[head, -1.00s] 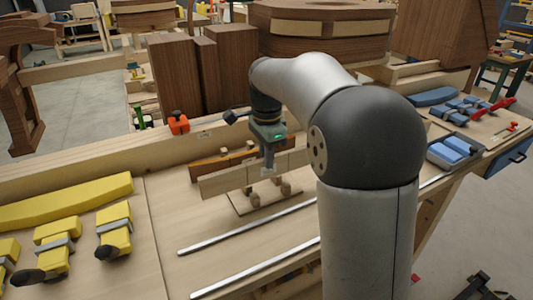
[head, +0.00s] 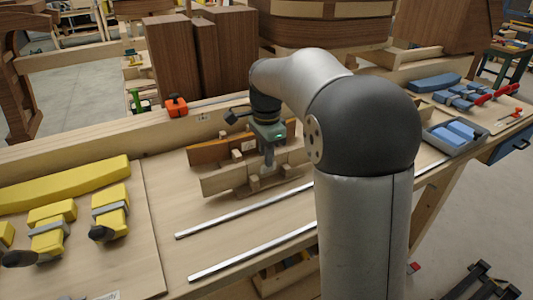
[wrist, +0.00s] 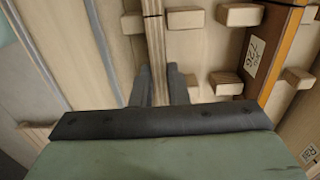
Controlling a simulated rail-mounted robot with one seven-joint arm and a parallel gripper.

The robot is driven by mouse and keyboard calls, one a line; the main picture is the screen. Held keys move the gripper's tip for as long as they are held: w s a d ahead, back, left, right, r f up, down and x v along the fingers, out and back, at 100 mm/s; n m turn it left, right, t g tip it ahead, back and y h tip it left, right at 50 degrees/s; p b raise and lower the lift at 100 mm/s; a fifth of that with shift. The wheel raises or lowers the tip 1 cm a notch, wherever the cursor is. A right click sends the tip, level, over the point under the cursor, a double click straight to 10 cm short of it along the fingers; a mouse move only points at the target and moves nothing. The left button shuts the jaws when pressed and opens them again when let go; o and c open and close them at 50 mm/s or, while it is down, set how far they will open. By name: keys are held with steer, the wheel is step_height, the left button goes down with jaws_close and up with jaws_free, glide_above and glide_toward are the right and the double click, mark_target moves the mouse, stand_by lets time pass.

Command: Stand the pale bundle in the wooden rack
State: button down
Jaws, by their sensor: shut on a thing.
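The pale bundle (head: 222,181) is a long set of light wood strips, standing on edge and roughly level. My gripper (head: 268,168) is shut on it from above, near its middle. In the wrist view the bundle (wrist: 154,45) shows edge-on as a narrow strip between my dark fingers (wrist: 163,90). The wooden rack (wrist: 205,50) is a pale base with short pegs. The bundle is low among the pegs, with a peg (head: 254,184) showing in front of it. Whether its lower edge touches the base is hidden.
An orange-brown bundle (head: 207,151) with a white label stands behind, parallel to the pale one. Two metal bars (head: 230,262) lie in front. Yellow clamped pieces (head: 110,212) lie left; a grey tray (head: 455,134) of blue blocks is right.

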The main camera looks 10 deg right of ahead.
steer(key=shift+f, duration=0.25)
steer(key=c, duration=1.3)
jaws_free()
step_height(320, 180, up, 17)
steer(key=p, duration=0.1)
steer(key=s+f+n, duration=0.5)
steer(key=s+f, duration=0.2)
steer(key=s, duration=0.2)
steer(key=s+f+n, duration=0.5)
steer(key=s+f, duration=0.3)
steer(key=s, duration=0.1)
steer(key=s+a+f+n, duration=0.1)
steer(key=s+f+n, duration=0.4)
steer(key=s+f, duration=0.3)
steer(key=shift+s+f+n, duration=0.2)
steer(key=shift+s+n, duration=0.2)
steer(key=shift+s, duration=0.65)
